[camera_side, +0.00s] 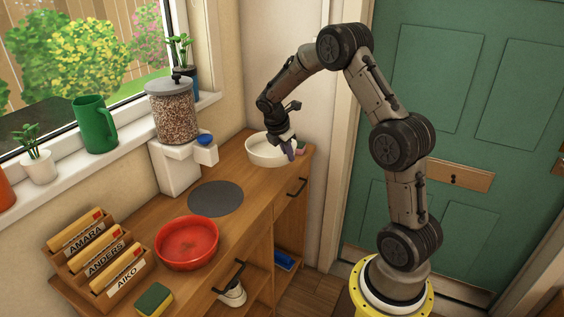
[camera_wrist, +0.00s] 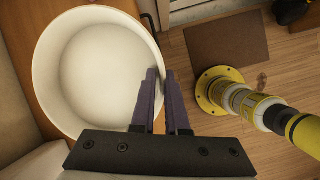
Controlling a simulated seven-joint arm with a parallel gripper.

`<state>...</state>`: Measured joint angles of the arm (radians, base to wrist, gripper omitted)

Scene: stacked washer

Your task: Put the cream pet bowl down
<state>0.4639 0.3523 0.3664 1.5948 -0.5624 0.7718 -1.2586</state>
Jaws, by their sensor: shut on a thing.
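The cream pet bowl (camera_side: 264,152) is at the far right end of the wooden counter, upright and looking empty. In the side view I cannot tell whether its base touches the counter. My gripper (camera_side: 290,153) is at the bowl's right side, pointing down. In the wrist view, the bowl (camera_wrist: 85,75) fills the upper left, and the purple fingers of my gripper (camera_wrist: 166,100) are shut on its rim, one finger inside and one outside. The fingertips against the wall are partly hidden in the side view.
A dark round mat (camera_side: 215,198) lies bare on the counter (camera_side: 237,172). A red bowl (camera_side: 187,243) stands nearer the front, beside wooden name racks (camera_side: 98,250) and a sponge (camera_side: 154,299). A kibble dispenser (camera_side: 172,112) stands against the window wall.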

